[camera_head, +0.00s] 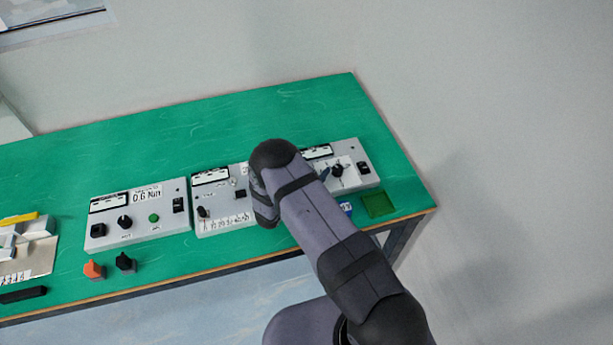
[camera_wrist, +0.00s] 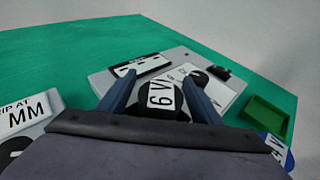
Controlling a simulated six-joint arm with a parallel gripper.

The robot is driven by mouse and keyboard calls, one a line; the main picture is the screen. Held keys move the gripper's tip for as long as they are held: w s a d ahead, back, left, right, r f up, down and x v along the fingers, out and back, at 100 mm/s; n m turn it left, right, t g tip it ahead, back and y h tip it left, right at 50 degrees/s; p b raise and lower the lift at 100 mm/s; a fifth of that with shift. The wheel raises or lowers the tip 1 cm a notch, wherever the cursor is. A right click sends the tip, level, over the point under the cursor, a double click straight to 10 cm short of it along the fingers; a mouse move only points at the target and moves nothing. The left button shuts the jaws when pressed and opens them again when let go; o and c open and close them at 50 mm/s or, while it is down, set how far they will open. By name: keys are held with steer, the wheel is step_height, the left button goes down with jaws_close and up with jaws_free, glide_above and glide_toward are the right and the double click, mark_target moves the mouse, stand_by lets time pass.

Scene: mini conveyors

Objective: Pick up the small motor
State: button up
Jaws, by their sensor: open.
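A dark rounded body with a white "6 V" label (camera_wrist: 160,98) sits between my fingers in the wrist view and looks like the small motor. My gripper (camera_wrist: 159,76) is open, with one blue-grey finger on each side of it. I cannot tell whether either finger touches it. Its lower part is hidden behind my gripper's body. In the head view my arm covers this spot, and only a dark fingertip shows beside the right panel's knob.
The right grey panel (camera_head: 367,179) has a black knob (camera_head: 337,169) and a switch. A green tray (camera_head: 379,205) and a blue labelled item (camera_head: 346,209) lie near the table's right corner. Two more panels stand left. The back of the green table (camera_head: 200,130) is clear.

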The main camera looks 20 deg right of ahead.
steer(key=c, duration=1.4)
steer(key=shift+r, duration=0.2)
steer(key=shift+c, duration=0.2)
step_height(320, 180, up, 10)
steer(key=b, duration=0.2)
steer(key=shift+b, duration=0.4)
steer(key=shift+f, duration=0.1)
